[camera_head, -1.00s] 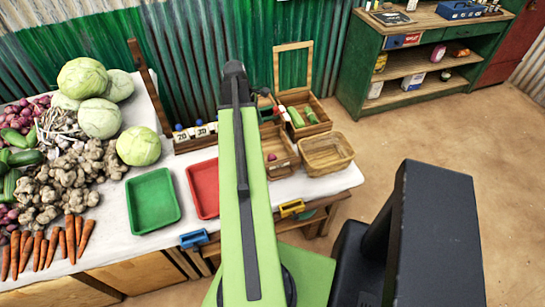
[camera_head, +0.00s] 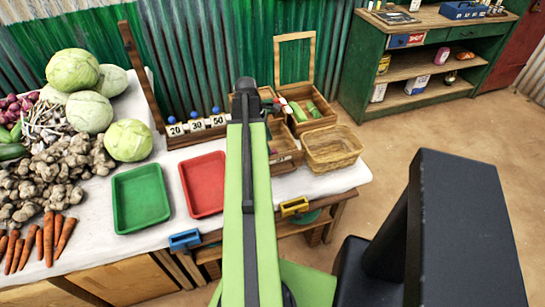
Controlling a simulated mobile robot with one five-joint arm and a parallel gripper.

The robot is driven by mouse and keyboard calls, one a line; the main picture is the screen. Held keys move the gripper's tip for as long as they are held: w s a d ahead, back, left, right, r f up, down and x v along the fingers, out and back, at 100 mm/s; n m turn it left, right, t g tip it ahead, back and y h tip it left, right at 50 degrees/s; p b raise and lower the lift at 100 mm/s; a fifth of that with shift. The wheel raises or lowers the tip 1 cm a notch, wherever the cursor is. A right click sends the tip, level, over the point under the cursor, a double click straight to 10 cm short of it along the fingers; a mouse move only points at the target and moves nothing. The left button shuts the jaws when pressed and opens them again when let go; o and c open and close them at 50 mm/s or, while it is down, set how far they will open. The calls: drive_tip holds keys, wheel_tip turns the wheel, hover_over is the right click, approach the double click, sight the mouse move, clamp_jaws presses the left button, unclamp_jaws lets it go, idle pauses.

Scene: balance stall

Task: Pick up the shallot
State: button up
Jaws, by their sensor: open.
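A small pinkish-red bulb, likely the shallot (camera_head: 273,151), shows in part in the low wooden box (camera_head: 288,160) just right of my green arm. The arm hides the left part of that box. A heap of purple-red bulbs (camera_head: 14,107) lies at the far left of the table; I cannot tell whether they are shallots or onions. My arm reaches forward over the table, and its dark far end stands in front of the wooden boxes. My gripper's fingers are hidden behind the arm, and I see nothing held.
A green tray (camera_head: 141,228) and a red tray (camera_head: 204,210) lie empty left of my arm. A wicker basket (camera_head: 332,155) stands right of the boxes. Cabbages (camera_head: 128,140), ginger (camera_head: 60,165) and carrots (camera_head: 48,238) fill the left. Number blocks (camera_head: 197,125) stand behind the trays.

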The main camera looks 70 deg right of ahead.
sight(273, 152)
drive_tip(key=b+x, duration=0.4)
drive_tip(key=x, duration=0.1)
drive_tip(key=shift+s, duration=0.1)
drive_tip(key=shift+r, duration=0.2)
clamp_jaws()
